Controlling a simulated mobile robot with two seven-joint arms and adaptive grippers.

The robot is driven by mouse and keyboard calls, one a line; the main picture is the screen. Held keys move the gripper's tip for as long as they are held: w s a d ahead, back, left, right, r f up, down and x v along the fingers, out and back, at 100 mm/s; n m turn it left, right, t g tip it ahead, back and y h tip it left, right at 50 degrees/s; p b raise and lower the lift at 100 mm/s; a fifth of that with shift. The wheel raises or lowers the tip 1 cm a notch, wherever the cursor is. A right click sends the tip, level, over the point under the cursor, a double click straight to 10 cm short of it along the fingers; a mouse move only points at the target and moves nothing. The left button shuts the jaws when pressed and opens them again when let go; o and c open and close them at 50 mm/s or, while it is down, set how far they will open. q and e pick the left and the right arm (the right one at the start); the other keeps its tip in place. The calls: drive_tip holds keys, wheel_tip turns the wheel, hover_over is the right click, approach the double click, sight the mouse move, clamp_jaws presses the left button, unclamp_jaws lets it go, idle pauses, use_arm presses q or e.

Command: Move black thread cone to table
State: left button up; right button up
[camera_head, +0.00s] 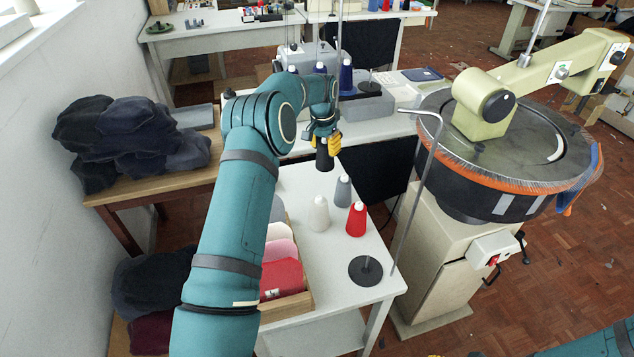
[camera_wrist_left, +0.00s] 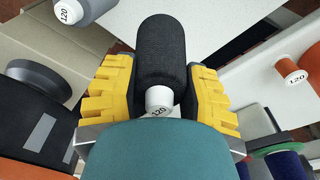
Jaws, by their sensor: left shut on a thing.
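My left gripper (camera_head: 328,138) is shut on the black thread cone (camera_head: 324,159), with its yellow fingers on either side of it. In the head view the cone appears above the back edge of the small white table (camera_head: 328,274). Its exact height is hard to judge. In the left wrist view the black cone (camera_wrist_left: 168,45) fills the gap between the fingers (camera_wrist_left: 160,85), its white tip marked 120 pointing towards the camera.
A grey cone (camera_head: 343,190), a white cone (camera_head: 319,214) and a red cone (camera_head: 356,219) stand on the table. A black disc with a pin (camera_head: 365,270) sits near its front right. A bent metal rod (camera_head: 421,190) rises beside a large round machine (camera_head: 500,150). A box of fabric (camera_head: 283,277) stands left.

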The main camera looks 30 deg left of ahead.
sight(323, 139)
use_arm(q)
drive_tip(key=shift+f+b, duration=0.55)
drive_tip(key=shift+f, duration=2.95)
drive_tip(key=shift+f, duration=0.1)
drive_tip(key=shift+f, duration=0.1)
drive_tip(key=o, duration=1.2)
drive_tip(key=shift+c, duration=0.2)
drive_tip(key=r, duration=0.4)
drive_tip(key=s+r+p, duration=0.1)
drive_tip(key=r, duration=0.3)
drive_tip(key=r+p, duration=0.1)
drive_tip(key=r, duration=0.3)
drive_tip(key=shift+s+a+r, duration=0.15)
